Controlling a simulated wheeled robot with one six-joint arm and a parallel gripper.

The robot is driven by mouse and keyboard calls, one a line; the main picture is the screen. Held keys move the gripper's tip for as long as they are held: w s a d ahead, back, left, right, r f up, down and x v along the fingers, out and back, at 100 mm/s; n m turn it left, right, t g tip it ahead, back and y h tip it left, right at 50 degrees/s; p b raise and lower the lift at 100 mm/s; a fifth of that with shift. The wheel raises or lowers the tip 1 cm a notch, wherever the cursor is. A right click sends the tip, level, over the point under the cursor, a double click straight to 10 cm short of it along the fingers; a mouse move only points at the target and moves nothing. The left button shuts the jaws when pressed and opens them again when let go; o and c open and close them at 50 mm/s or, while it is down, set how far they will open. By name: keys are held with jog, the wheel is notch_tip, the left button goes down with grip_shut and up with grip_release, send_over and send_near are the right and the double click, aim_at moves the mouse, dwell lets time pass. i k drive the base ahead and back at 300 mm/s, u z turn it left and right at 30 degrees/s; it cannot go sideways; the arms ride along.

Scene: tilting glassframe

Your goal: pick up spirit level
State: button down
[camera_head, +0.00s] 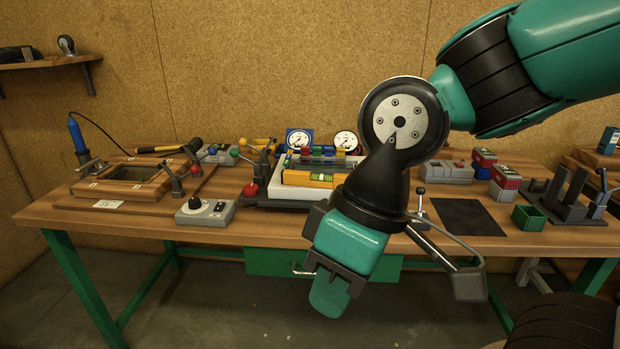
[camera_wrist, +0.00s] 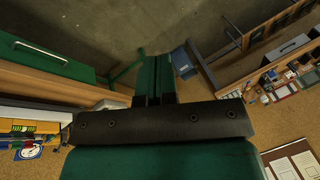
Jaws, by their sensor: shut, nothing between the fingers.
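The spirit level (camera_head: 298,179) is a yellow bar with a green vial. It lies at the front of the white-edged frame on the workbench, left of my arm. A yellow strip at the left edge of the wrist view (camera_wrist: 14,126) may be the same level; it is too small to tell. My gripper (camera_head: 330,296) hangs in front of the bench edge, below the tabletop height in the picture, apart from the level. Its green fingers also show in the wrist view (camera_wrist: 153,78), pressed together with nothing between them.
The wooden workbench (camera_head: 120,213) has a grey box with a dark knob (camera_head: 205,214) to the left and a green bin (camera_head: 528,217) to the right. Two round gauges (camera_head: 299,139) stand behind the frame. A green drawer (camera_head: 268,263) sits under the bench. Open floor lies in front.

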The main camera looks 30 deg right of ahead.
aim_at(296, 177)
jog(key=z, duration=0.05)
jog(key=k, duration=0.4)
jog(key=u, duration=0.8)
jog(key=i, duration=0.75)
jog(key=z, duration=0.5)
jog(key=i, duration=0.8)
jog(key=z, duration=0.75)
